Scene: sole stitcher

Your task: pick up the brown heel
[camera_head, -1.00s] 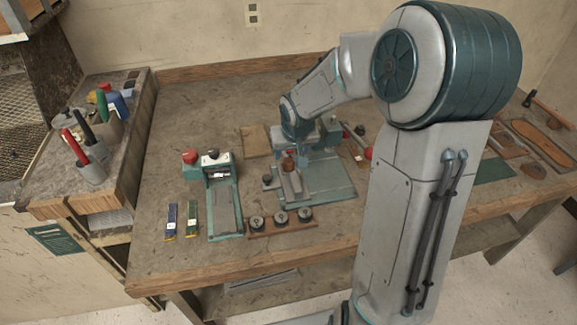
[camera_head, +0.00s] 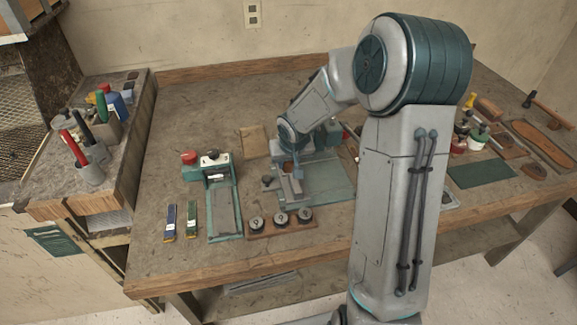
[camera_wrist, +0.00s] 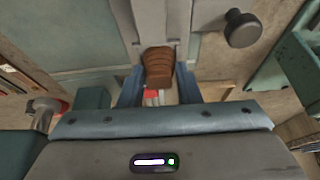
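The brown heel (camera_wrist: 159,67) is a small ridged block in the upper middle of the wrist view. It sits at the end of a pale grey channel on the stitcher (camera_head: 318,180). My gripper (camera_wrist: 160,76) has its two blue fingers spread, one on each side of the heel. The gaps are very small, and I cannot make out firm contact. In the head view my gripper (camera_head: 297,170) is low over the stitcher's left part, and the arm's end largely hides the heel.
A black knob (camera_wrist: 243,28) stands to the right of the heel in the wrist view. A rack of several round dark pieces (camera_head: 281,222) lies in front of the stitcher. A green-framed device (camera_head: 222,200) stands to the left.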

